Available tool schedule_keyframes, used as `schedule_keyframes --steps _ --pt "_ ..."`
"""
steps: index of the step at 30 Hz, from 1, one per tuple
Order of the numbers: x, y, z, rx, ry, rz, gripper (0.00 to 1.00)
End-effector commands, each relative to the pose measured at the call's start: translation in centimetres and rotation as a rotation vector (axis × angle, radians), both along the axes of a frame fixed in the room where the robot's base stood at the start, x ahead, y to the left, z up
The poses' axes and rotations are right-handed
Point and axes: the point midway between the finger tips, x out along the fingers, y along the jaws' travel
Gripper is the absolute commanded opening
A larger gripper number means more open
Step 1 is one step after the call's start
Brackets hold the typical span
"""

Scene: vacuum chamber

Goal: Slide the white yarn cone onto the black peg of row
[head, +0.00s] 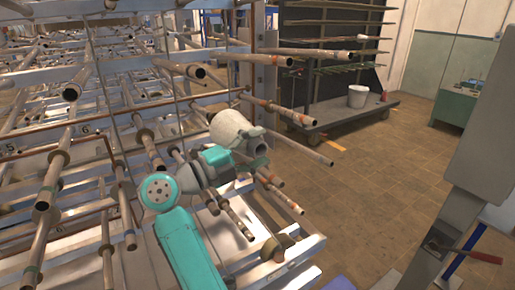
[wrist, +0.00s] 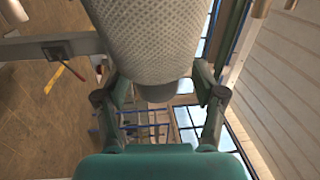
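The white yarn cone (head: 230,128) is in the air at my gripper (head: 252,143), in front of the rack in the head view. In the wrist view the cone (wrist: 155,35) fills the top middle, its narrow end toward the palm. The fingers of my gripper (wrist: 160,84) lie on both sides of the cone, and it hides part of their tips. The cone is tilted and clear of the floor. Many tube-like pegs with dark ends stick out of the rack, such as one peg (head: 190,70) behind the cone.
The metal rack (head: 60,85) with crowded pegs fills the left, close around my arm. The brown floor (head: 400,165) on the right is open. A grey panel (head: 485,125) stands at the right edge.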

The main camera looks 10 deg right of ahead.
Motion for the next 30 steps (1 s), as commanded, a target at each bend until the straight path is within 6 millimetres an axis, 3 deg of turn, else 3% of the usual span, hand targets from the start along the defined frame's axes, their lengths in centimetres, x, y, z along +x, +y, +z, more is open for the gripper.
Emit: schedule_keyframes --steps 11,24,30 --pt "-0.2 0.8 -0.2 -0.001 0.003 0.003 0.7" --pt "-2.7 8.3 -1.2 -0.001 0.002 0.004 0.7" --pt "-3.5 10.7 -1.4 0.0 -0.003 0.004 0.7"
